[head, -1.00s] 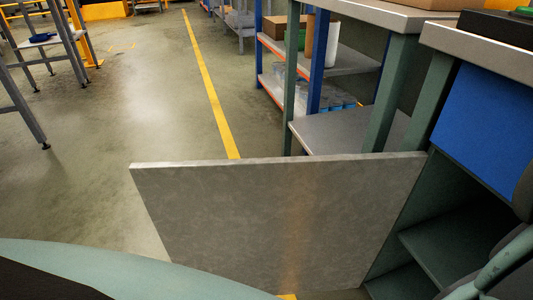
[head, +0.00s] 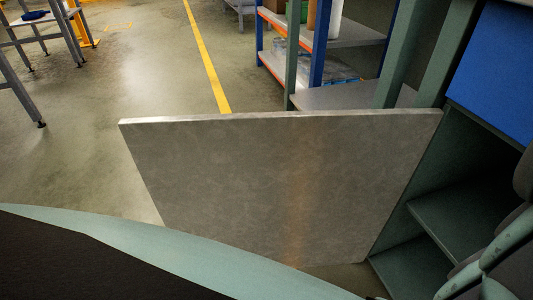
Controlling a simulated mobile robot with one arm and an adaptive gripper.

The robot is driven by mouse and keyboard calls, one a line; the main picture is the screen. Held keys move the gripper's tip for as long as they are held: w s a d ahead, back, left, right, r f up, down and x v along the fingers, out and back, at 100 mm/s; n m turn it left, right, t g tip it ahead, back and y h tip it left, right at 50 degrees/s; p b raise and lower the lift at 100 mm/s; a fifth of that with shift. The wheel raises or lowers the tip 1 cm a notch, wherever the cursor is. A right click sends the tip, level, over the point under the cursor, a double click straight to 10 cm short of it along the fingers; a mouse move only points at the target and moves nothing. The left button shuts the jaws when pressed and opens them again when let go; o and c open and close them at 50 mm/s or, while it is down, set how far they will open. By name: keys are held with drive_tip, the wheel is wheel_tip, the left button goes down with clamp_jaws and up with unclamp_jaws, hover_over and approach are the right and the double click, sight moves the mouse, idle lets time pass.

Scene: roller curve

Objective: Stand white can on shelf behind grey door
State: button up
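The grey door (head: 270,190) stands wide open in the middle of the head view, its far edge swung out to the left over the floor. To its right is the open green cabinet with an inner shelf (head: 465,215). The part of this shelf in view looks bare, and its right side is hidden behind my arm. I see no can that I can be sure is the white can. My gripper is not in view; only links of my arm show at the lower right.
A blue-framed rack (head: 318,45) with orange-edged shelves holds a brown cylinder and a white cylinder (head: 335,14), cut off by the top edge. A blue panel (head: 495,75) is above the cabinet. Open floor (head: 150,75) with a yellow line (head: 205,55) lies left.

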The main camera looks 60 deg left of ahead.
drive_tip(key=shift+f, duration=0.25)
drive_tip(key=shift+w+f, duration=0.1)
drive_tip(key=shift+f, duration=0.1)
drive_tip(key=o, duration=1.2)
